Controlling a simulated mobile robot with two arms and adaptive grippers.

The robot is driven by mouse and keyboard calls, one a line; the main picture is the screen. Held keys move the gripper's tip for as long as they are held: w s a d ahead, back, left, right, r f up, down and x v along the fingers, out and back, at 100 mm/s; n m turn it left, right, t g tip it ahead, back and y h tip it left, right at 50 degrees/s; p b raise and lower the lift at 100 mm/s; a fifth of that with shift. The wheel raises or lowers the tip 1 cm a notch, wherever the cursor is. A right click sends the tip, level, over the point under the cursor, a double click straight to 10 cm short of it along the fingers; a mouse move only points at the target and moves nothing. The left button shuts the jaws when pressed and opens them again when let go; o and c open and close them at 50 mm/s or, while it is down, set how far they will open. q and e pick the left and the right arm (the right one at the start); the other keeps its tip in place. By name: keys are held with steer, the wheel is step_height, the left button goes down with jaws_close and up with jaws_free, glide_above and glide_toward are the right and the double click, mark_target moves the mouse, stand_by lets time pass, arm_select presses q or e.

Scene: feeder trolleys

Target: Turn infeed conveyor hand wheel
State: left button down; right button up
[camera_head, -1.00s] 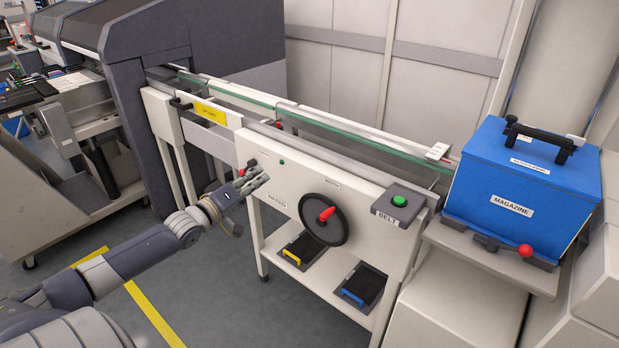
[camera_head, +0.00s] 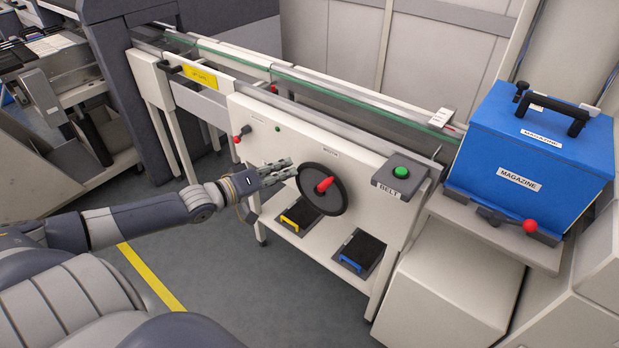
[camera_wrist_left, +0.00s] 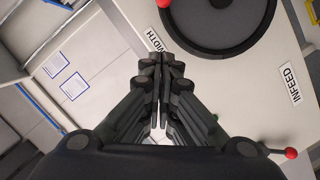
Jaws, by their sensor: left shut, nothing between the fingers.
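The hand wheel (camera_head: 336,203) is a dark disc with a red handle (camera_head: 324,184) on the pale front panel of the infeed conveyor (camera_head: 262,112). My left gripper (camera_head: 292,166) is shut and empty, its fingertips close to the wheel's upper left rim. I cannot tell whether they touch it. In the left wrist view, the shut fingertips (camera_wrist_left: 160,60) point at the panel by a "WIDTH" label (camera_wrist_left: 154,40). The wheel (camera_wrist_left: 215,35) lies at the top right there, apart from the fingers in the picture, and the red handle (camera_wrist_left: 163,3) is cut by the top edge. My right gripper is out of view.
A green button on a grey BELT box (camera_head: 400,175) sits right of the wheel. A blue magazine (camera_head: 540,150) stands farther right. A red-knobbed lever (camera_head: 241,133) is on the panel's left. Shelf pads (camera_head: 358,250) lie below. Open floor shows in front.

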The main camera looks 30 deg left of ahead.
arm_select(q)
steer(key=w+d+f, duration=0.3)
steer(key=w+d, duration=0.1)
steer(key=shift+w+d+f, duration=0.15)
steer(key=shift+w+d, duration=0.1)
steer(key=shift+w, duration=0.1)
stand_by(0.3)
